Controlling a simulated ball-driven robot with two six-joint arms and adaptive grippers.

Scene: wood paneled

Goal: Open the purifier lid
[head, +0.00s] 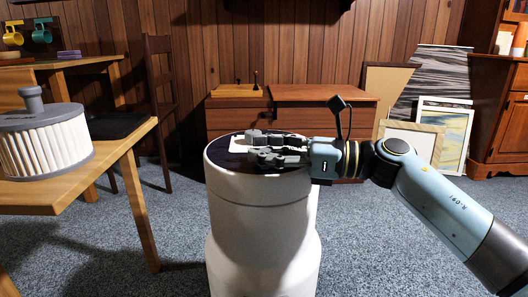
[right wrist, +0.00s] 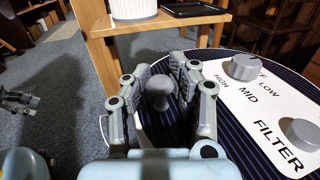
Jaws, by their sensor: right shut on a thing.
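The purifier (head: 262,225) is a white round body in the middle of the head view. Its dark striped lid (head: 228,152) is on top, mostly covered by my right gripper (head: 262,147). In the right wrist view, the lid (right wrist: 237,128) bears a grey knob handle (right wrist: 160,92). My right gripper (right wrist: 160,80) has its fingers on both sides of that handle and is shut on it. The lid looks level on the body. My left gripper (right wrist: 20,104) shows small at the left of the right wrist view, with its fingers apart and empty; it is out of the head view.
A white panel (right wrist: 240,85) with dials, marked FILTER, is on the purifier's top. A wooden table (head: 100,165) at left bears a pleated filter (head: 45,145) and a black tray (head: 118,126). Behind stand a wooden cabinet (head: 320,95) and leaning frames (head: 440,130). Carpet around is clear.

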